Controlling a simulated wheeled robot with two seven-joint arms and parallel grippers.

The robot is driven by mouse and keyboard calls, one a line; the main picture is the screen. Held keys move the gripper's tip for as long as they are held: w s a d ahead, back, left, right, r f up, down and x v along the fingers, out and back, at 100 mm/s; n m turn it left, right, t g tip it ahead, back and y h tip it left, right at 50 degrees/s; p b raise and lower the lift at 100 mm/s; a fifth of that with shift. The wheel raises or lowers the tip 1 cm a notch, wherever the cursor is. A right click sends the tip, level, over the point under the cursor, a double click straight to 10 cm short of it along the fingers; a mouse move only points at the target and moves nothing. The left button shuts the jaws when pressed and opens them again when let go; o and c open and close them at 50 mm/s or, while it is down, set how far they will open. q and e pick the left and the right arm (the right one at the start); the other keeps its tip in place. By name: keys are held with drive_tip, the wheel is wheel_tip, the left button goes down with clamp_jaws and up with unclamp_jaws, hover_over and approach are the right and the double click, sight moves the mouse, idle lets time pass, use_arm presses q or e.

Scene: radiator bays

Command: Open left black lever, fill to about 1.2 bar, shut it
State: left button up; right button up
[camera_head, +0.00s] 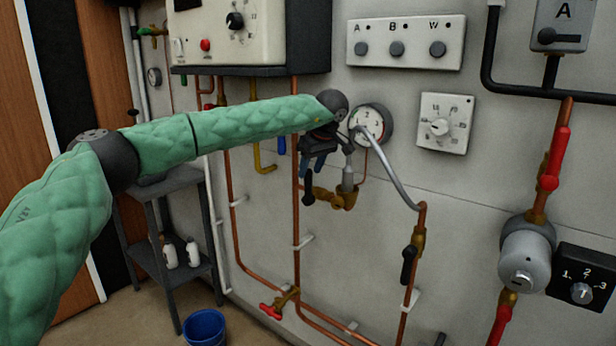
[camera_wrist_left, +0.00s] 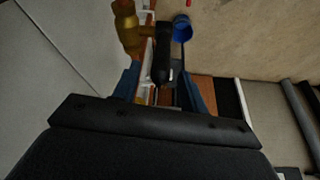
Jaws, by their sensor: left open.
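The left black lever (camera_head: 308,194) points down at the left end of a brass valve (camera_head: 343,198), where the grey braided hose (camera_head: 398,182) is attached. My left gripper (camera_head: 313,164) is open just above it. In the left wrist view the lever (camera_wrist_left: 163,58) lies between the two blue fingers (camera_wrist_left: 165,85) of the gripper; whether they touch it, I cannot tell. The round pressure gauge (camera_head: 368,122) is on the wall just right of the gripper, partly covered by the hose; its reading is too small to tell. My right gripper is out of view.
A second black lever (camera_head: 408,264) is on the pipe at the hose's right end. A red tap handle (camera_head: 271,311) is low on the pipes. A white dial plate (camera_head: 444,124) is right of the gauge. A blue bucket (camera_head: 205,327) stands on the floor beside a grey shelf (camera_head: 160,275).

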use_arm(q)
drive_tip(key=shift+x, duration=1.8)
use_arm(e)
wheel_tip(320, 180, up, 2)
use_arm(q)
drive_tip(key=shift+c, duration=0.4)
clamp_jaws()
drive_tip(key=shift+a, duration=0.1)
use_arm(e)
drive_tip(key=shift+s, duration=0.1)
use_arm(q)
drive_tip(key=h, duration=0.1)
drive_tip(key=w+a+g+h+p, duration=0.1)
drive_tip(key=a+g+h+p, duration=0.1)
drive_tip(key=shift+w+f, duration=0.25)
drive_tip(key=shift+f, duration=0.05)
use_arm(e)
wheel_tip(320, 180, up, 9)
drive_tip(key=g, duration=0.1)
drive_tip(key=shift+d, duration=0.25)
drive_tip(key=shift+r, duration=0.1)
